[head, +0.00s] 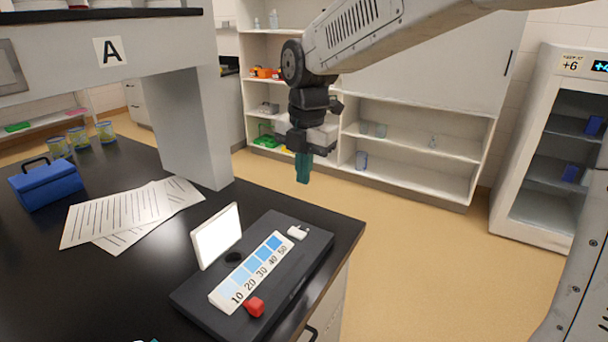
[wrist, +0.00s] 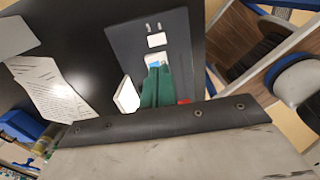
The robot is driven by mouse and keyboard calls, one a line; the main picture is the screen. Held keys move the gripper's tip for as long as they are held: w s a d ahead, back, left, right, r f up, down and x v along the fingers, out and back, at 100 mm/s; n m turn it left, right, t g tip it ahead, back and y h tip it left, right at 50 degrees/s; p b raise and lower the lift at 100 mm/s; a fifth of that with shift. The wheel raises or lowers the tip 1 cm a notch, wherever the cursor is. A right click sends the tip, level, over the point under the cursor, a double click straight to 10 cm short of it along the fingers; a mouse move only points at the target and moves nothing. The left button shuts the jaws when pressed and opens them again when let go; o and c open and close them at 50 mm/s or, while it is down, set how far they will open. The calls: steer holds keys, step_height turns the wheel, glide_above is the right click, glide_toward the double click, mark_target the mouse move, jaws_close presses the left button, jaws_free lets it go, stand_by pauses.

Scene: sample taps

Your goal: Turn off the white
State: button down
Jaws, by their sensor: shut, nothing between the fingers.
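A small white tap or switch (head: 298,232) sits at the far right end of a dark panel (head: 187,294) on the black bench. It also shows in the wrist view (wrist: 157,40), beyond my fingertips. A red knob (head: 254,307) is at the panel's near end, and part of it shows in the wrist view (wrist: 184,101). Between them lies a blue scale strip (head: 250,271) marked 10 to 50. My gripper (head: 303,181) has green fingers, which are shut and empty. It hangs in the air above the panel's far side, apart from the white piece.
A white upright plate (head: 216,236) stands at the panel's left edge. Paper sheets (head: 130,212), a blue box (head: 46,184) and several jars (head: 79,138) are on the bench. A grey pillar (head: 188,125) rises behind the papers. Floor is clear to the right of the bench.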

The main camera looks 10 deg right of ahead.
mark_target(294, 230)
steer(key=shift+w+a+r+t+y, duration=0.15)
steer(key=shift+w+a+t+y, duration=0.1)
steer(key=shift+t+y, duration=0.05)
steer(key=f, duration=0.9)
steer(key=w+a+f, duration=0.1)
steer(key=f, duration=0.4)
steer(key=shift+w+a, duration=0.1)
